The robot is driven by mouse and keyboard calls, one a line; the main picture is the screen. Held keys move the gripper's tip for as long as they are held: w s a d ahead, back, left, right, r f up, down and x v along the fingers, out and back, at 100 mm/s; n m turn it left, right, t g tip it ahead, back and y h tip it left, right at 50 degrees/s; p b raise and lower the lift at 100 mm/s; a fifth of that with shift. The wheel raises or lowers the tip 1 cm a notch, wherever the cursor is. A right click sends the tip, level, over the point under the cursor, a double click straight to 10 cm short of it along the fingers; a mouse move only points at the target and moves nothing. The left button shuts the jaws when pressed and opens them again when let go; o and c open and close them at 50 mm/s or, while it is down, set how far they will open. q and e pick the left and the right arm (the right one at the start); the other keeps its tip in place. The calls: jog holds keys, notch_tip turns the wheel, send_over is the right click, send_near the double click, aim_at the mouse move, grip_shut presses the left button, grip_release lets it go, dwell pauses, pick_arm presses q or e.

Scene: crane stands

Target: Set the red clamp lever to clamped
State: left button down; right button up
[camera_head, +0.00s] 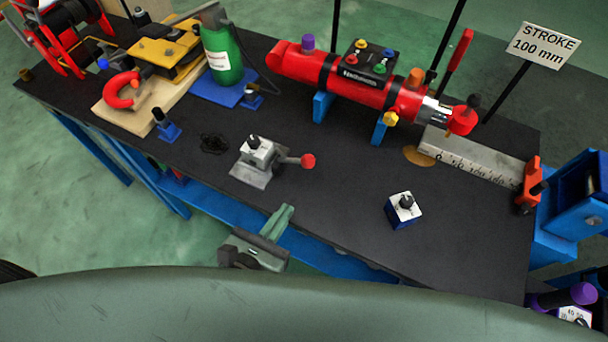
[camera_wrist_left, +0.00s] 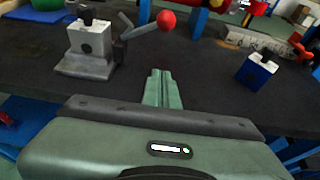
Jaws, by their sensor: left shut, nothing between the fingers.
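A small grey block fixture (camera_head: 255,160) stands on the black bench top, with a grey lever ending in a red ball (camera_head: 308,160) pointing right. The wrist view shows the same fixture (camera_wrist_left: 90,45) and the red ball (camera_wrist_left: 166,20). Another red lever (camera_head: 460,50) stands upright and tilted behind the right end of the red cylinder. The frames do not show which of the two is the clamp lever. My left gripper (camera_head: 280,220) is shut and empty at the bench's near edge, apart from the red ball. Its green fingers (camera_wrist_left: 158,86) lie together. My right gripper is not in view.
A blue block with a white top and black knob (camera_head: 403,212) stands right of the fixture. The red cylinder (camera_head: 350,80), a ruler (camera_head: 480,162) and an orange-red stop (camera_head: 528,187) lie behind and right. Bare black surface (camera_head: 345,185) lies between the fixture and blue block.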

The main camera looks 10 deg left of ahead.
aim_at(295, 160)
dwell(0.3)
pick_arm(q)
jog(key=p+x, duration=0.1)
jog(key=x, duration=0.8)
jog(key=shift+w+d, duration=0.1)
jog(key=shift+w, duration=0.15)
notch_tip(295, 160, up, 3)
jog(key=shift+w+d+f+p, duration=0.1)
jog(key=shift+w+p, duration=0.1)
jog(key=shift+p, duration=0.85)
jog(key=shift+r, duration=0.4)
